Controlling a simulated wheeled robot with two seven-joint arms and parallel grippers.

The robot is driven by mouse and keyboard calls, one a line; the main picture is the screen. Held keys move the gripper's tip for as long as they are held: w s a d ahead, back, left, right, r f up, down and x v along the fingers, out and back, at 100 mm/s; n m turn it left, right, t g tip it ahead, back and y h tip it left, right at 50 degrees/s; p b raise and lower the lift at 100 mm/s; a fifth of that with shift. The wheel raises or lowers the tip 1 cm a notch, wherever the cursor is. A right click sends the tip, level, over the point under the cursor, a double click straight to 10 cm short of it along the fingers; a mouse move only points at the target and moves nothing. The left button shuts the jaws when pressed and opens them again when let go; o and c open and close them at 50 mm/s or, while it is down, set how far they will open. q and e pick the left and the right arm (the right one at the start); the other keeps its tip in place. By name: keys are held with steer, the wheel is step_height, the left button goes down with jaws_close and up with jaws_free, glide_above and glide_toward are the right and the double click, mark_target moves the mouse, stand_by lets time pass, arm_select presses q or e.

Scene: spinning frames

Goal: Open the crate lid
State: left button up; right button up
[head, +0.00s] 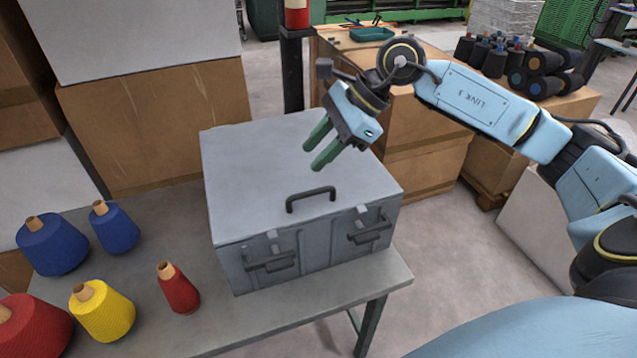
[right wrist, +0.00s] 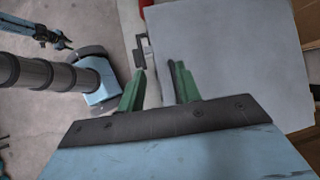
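The grey crate (head: 300,262) stands on the table with its lid (head: 255,165) lying shut on top. A black bar handle (head: 311,199) sits on the lid near its front edge. Two dark latches, a left one (head: 270,262) and a right one (head: 370,232), are on the front wall. My right gripper (head: 311,158) is open and empty above the lid, behind the handle and apart from it. In the right wrist view the lid (right wrist: 225,60) lies beyond the open fingers. My left gripper is outside the head view; a small dark arm end (right wrist: 60,42) in the right wrist view may be it, its fingers unclear.
Blue, yellow and red yarn cones, such as the small red one (head: 178,288), stand on the table (head: 135,315) left of the crate. Cardboard boxes (head: 155,125) stand behind. A bench at back right holds a green tray (head: 371,34) and dark cones (head: 545,75).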

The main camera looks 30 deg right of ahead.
mark_target(314, 191)
steer(key=d+h, duration=0.3)
steer(key=d, duration=0.3)
steer(key=x, duration=1.2)
steer(key=shift+s+a+f, duration=0.1)
steer(key=shift+s+f, duration=0.15)
steer(key=shift+f, duration=0.25)
jaws_close()
